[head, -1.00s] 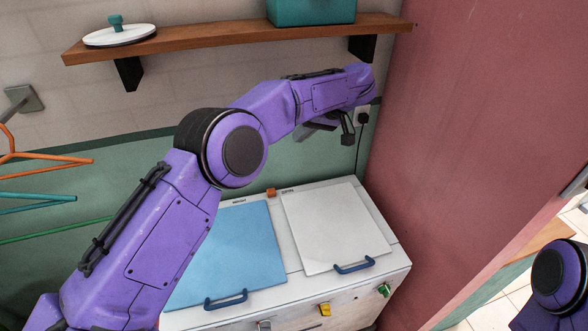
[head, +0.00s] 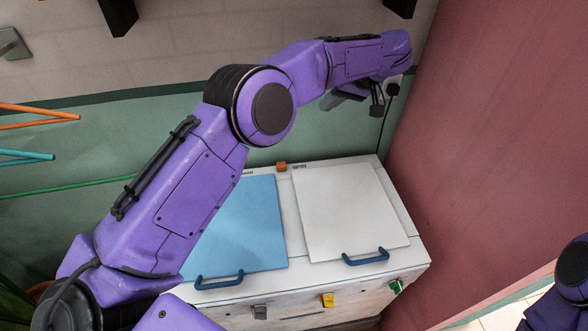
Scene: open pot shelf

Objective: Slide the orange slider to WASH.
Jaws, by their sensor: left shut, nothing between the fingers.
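The orange slider (head: 281,167) is a small block at the back edge of the white cabinet top, between the blue lid (head: 245,225) and the white lid (head: 350,210). A small dark label lies on each side of it, too small to read. My left gripper (head: 357,103) is shut and empty, in front of the green wall, above and to the right of the slider in the picture and apart from it. My left arm crosses the view and covers part of the blue lid. My right gripper is out of view; only part of my right arm shows at the right edge.
Both lids are shut and have blue handles. Grey, yellow and green knobs (head: 397,286) sit on the cabinet front. A pink wall (head: 490,130) stands close on the right. A plug with a black cord (head: 386,115) is behind my gripper. Hangers (head: 35,158) show at the left.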

